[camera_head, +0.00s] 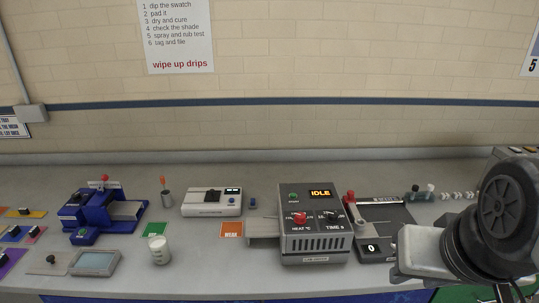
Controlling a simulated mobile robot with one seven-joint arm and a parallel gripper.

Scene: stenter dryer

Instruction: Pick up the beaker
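The beaker (158,249) is a small whitish, clear-walled cup with marks on its side. It stands upright on the grey bench, left of centre and near the front edge. Its contents look white. Part of my arm fills the lower right of the view, far to the right of the beaker. I cannot make out my gripper's fingers in this view. Nothing touches the beaker.
A framed tray (95,262) lies left of the beaker, with a green card (155,229) behind it. A blue padder machine (103,209) stands back left. An orange card (231,230) and the dryer box (314,222) stand right. Bench between beaker and dryer is mostly clear.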

